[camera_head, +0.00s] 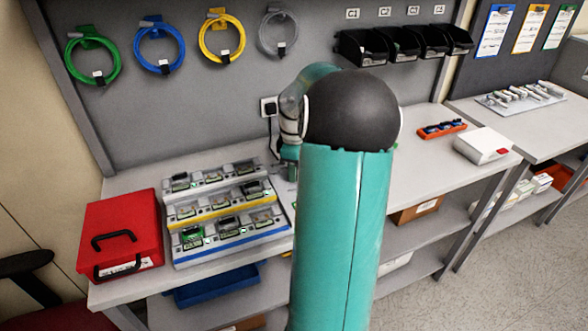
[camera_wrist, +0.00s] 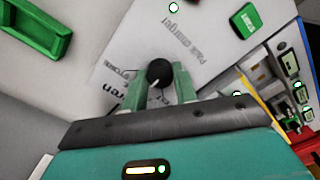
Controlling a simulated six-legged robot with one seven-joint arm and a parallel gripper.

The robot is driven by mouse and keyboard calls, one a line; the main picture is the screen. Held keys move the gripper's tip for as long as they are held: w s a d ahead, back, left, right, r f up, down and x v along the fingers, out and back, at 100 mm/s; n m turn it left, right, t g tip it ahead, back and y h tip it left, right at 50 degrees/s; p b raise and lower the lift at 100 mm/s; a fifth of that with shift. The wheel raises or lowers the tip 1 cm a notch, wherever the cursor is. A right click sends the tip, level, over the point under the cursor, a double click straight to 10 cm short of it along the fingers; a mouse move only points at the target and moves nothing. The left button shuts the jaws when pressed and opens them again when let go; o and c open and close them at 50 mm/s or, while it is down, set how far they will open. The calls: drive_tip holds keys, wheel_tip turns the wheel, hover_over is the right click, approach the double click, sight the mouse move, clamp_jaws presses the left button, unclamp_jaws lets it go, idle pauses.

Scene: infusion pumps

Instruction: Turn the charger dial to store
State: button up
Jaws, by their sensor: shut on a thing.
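The charger dial (camera_wrist: 159,72) is a round black knob with a light pointer mark, seen in the wrist view. It sits on a pale panel (camera_wrist: 125,62) with the printed words "Pack charger". The mark points towards the lower part of the wrist picture. My gripper (camera_wrist: 160,82) is shut on the dial, with one green finger on each side of it. Other lettering beside the fingers is partly covered, and I cannot read which setting the mark meets. In the head view my arm hides the dial and most of my gripper.
A tiered rack (camera_head: 232,232) of several small devices stands left of my arm, with a red case (camera_head: 122,232) beside it. Coloured cables hang on the back panel. A green block (camera_wrist: 245,20) lies near the dial. The bench (camera_head: 420,165) to the right has bare room.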

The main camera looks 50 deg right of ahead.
drive_tip(key=m, duration=0.4)
drive_tip(key=shift+w, duration=0.1)
drive_tip(key=shift+m, duration=2.2)
drive_tip(key=o, duration=1)
drive_tip(key=shift+c, duration=0.2)
drive_tip(key=shift+r, duration=0.1)
wheel_tip(320, 180, up, 14)
